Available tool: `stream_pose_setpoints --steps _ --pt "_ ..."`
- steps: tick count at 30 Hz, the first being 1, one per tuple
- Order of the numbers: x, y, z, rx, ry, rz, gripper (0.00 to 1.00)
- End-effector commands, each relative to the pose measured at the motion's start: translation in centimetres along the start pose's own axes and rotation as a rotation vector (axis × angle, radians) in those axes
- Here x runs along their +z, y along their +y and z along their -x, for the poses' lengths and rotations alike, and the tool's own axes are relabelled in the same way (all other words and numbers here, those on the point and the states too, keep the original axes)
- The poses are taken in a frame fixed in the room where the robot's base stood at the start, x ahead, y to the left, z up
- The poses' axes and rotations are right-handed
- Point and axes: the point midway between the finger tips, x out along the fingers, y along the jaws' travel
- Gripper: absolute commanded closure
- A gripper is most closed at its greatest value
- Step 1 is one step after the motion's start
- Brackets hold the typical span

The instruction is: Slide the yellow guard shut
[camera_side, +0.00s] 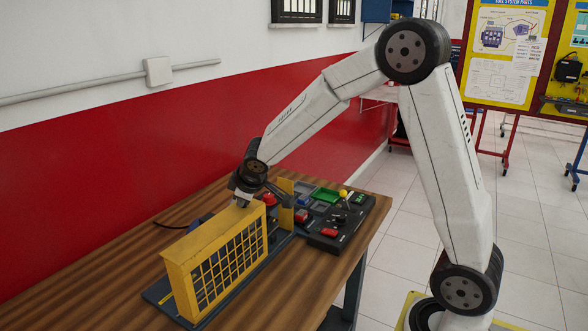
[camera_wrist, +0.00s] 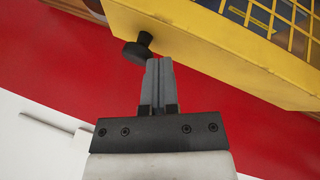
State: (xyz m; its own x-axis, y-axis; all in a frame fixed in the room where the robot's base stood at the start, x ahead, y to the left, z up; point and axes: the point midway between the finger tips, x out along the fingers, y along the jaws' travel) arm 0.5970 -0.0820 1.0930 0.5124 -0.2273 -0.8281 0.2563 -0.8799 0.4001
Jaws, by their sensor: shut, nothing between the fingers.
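The yellow guard (camera_side: 180,268) is a box-like cover with a grid window, standing on a dark base (camera_side: 157,292) on the table. In the wrist view the guard (camera_wrist: 215,48) fills the upper right. A black knob (camera_wrist: 137,49) sticks out from its edge. My gripper (camera_side: 241,203) is at the guard's upper far edge in the side view; its fingertips are hidden there. In the wrist view my gripper (camera_wrist: 159,62) is shut and empty, with its fingertips right beside the knob. I cannot tell whether they touch it.
To the right of the guard are a yellow upright plate (camera_side: 286,205), a red button (camera_side: 269,199) and a dark panel (camera_side: 340,222) with a yellow-topped lever (camera_side: 343,193). The wooden table (camera_side: 110,250) is clear at left; a red-and-white wall runs behind.

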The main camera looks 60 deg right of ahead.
Motion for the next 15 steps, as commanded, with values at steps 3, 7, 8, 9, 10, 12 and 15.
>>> stream_pose_setpoints --steps 3,7,8,9,10,12,15 --pt "0.0 0.0 0.0 0.0 0.0 0.0 1.0" --pt "0.0 0.0 0.0 0.0 0.0 0.0 1.0" --pt "0.0 0.1 0.0 0.0 0.0 0.0 1.0" --pt "0.1 0.2 0.0 0.0 -0.001 -0.001 1.0" --pt "0.1 0.3 -0.1 0.0 -0.001 -0.001 1.0" --pt "0.3 0.7 -0.2 0.0 -0.002 -0.002 1.0" --pt "0.7 1.5 -0.4 -0.001 -0.003 -0.004 1.0"
